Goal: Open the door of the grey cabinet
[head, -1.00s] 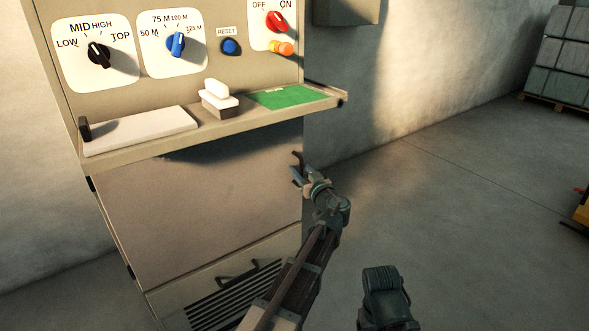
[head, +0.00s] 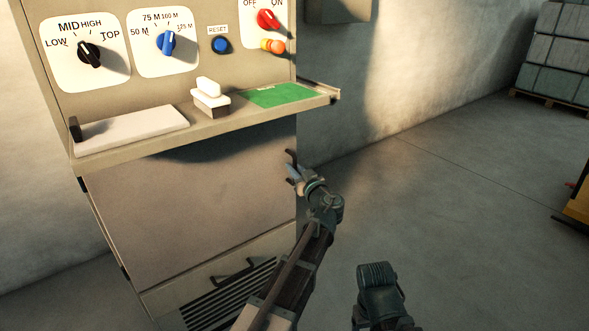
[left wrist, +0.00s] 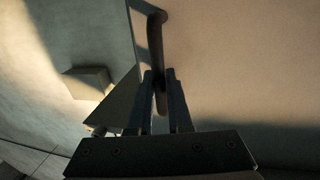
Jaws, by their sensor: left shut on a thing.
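The grey cabinet (head: 185,77) stands at the left in the head view, with its plain door (head: 190,215) below the shelf. The door looks closed, with no clear gap at its edges. A dark bar handle (head: 290,157) is at the door's right edge; it also shows in the left wrist view (left wrist: 156,45), standing out from the door face (left wrist: 235,65). My left gripper (head: 292,175) is at this handle. In the left wrist view its two fingers (left wrist: 161,88) are shut around the handle's near end.
The shelf (head: 240,118) juts out above the door, carrying a white block (head: 210,97) and a green sheet (head: 285,94). A vented panel (head: 225,290) with its own handle is below. Stacked crates (head: 555,50) stand far right.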

